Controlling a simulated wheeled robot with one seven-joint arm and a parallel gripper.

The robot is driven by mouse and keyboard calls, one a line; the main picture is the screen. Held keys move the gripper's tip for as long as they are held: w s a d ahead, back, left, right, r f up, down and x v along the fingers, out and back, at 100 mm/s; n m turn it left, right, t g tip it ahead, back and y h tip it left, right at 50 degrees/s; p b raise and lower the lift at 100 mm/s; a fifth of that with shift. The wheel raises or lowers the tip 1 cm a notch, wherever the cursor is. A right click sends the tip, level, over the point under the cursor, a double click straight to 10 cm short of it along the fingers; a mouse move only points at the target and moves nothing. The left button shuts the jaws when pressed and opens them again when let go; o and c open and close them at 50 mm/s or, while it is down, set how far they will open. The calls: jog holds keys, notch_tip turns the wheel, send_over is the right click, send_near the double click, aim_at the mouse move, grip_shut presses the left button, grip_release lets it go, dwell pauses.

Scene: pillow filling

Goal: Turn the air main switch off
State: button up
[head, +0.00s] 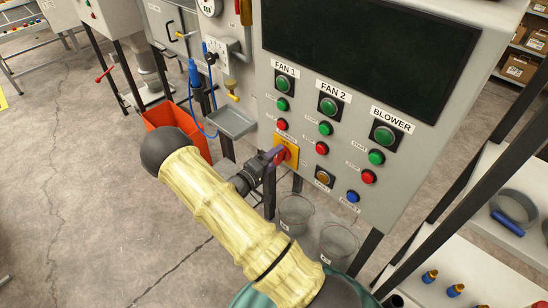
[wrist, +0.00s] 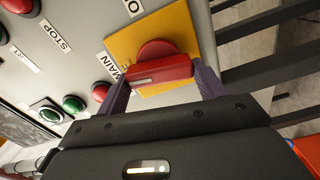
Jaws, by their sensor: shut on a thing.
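The main switch is a red rotary knob (wrist: 160,52) on a square yellow plate (wrist: 122,45), low on the grey control panel. In the head view the yellow plate (head: 292,146) sits below the red FAN 1 button. My gripper (wrist: 162,86) has one dark finger at each end of the knob's red bar and is shut on it. In the wrist view the bar lies across the picture, slightly tilted. A label by the plate reads MAIN, and another white label above it is partly cut off. In the head view my gripper (head: 274,156) partly hides the knob.
Green and red buttons (head: 322,148) sit close to the right of the switch. A metal tray (head: 236,122) and an orange bin (head: 178,125) are to the left. Clear buckets (head: 338,243) stand below, and a shelf (head: 485,255) is at right.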

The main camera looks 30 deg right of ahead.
jog(key=shift+n, duration=1.1)
jog(key=shift+f, duration=0.1)
jog(key=o, duration=1)
jog(key=shift+a, duration=0.15)
jog(key=b+v, duration=0.4)
jog(key=v, duration=1.3)
jog(key=shift+a, duration=0.1)
